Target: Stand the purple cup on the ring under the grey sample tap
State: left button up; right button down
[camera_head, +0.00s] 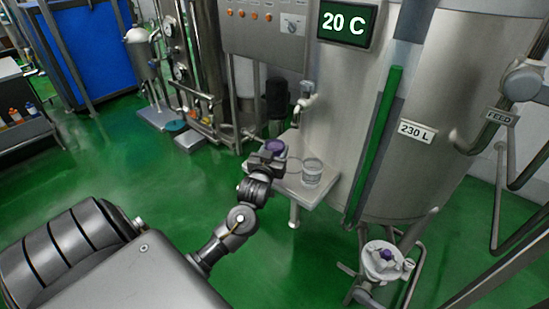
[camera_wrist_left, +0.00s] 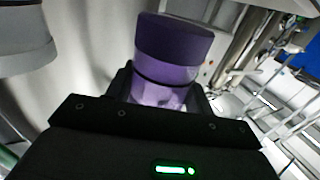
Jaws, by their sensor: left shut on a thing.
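The purple cup (camera_head: 276,147) is at the end of my left arm, over the left part of a small grey shelf by the tank. It also shows in the left wrist view (camera_wrist_left: 174,52), with a darker upper band. My left gripper (camera_head: 265,159) is shut on it, with a finger on each side in the wrist view (camera_wrist_left: 160,92). The grey sample tap (camera_head: 305,101) sticks out of the tank above the shelf. I cannot tell whether the cup touches the shelf. My right gripper is out of view.
The steel tank (camera_head: 440,90) rises behind, with a green level strip (camera_head: 373,145). Pipes and a purple-topped valve (camera_head: 384,256) are at lower right. Green floor is free to the left.

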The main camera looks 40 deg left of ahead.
pick_arm(q)
notch_tip(320, 180, down, 3)
jog(key=shift+r, duration=0.2)
jog(key=shift+f, duration=0.4)
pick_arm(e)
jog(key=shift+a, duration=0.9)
